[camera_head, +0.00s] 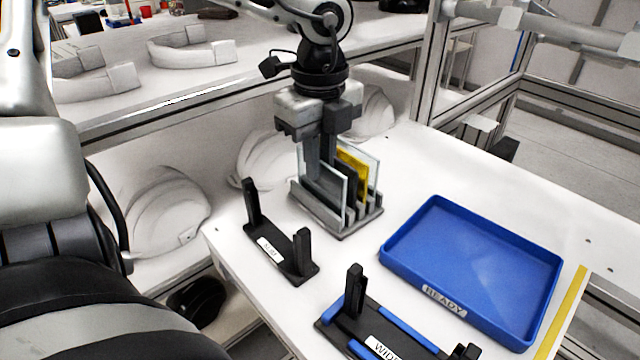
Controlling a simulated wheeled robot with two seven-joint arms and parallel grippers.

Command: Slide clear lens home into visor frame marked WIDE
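A slotted grey rack (337,226) holds upright lens panels: a clear lens (325,192) at the front left, a yellow one (352,161) behind it, and another clear edge at the back right. A dark panel or finger shows between them. My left gripper (318,175) points down into the rack, its fingers among the panels at the clear lens. Panels hide the fingertips, so I cannot tell whether it grips one. The visor frame marked WIDE (352,311), black with blue strips and upright end posts, lies at the bottom edge, partly cut off. My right gripper is not in view.
A second black frame (280,257) with two posts and a small label stands left of the rack. An empty blue tray (478,268) marked READY is at the right. White helmet shells (168,212) sit behind at left. Bare white table lies between rack and tray.

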